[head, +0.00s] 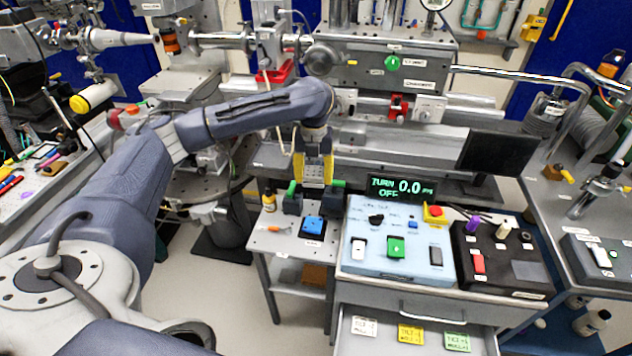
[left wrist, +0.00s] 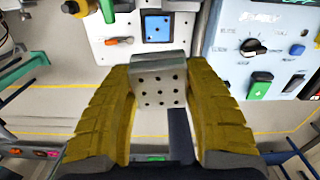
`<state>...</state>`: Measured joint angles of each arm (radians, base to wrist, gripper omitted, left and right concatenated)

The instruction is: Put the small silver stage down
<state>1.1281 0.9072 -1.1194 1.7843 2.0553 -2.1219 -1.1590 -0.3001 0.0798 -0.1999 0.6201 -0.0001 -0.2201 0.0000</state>
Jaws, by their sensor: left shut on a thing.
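My left gripper (head: 313,170) reaches in above the small side table, and its yellow fingers are shut on the small silver stage (head: 314,168). In the left wrist view the stage (left wrist: 159,80) is a grey metal block with a grid of dark holes, clamped between the two yellow fingers (left wrist: 160,100). It appears to be held above the table, apart from its top. Beyond it lies a blue square plate with dark holes (left wrist: 158,27), which also shows on the side table in the head view (head: 313,226). My right gripper is not in view.
The small side table (head: 268,243) carries two black blocks with green knobs (head: 292,203) (head: 333,204) and a yellow-labelled bottle (head: 268,199). A light-blue control panel (head: 372,262) stands directly right, with a display (head: 400,189) behind it. The table's front left is mostly clear.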

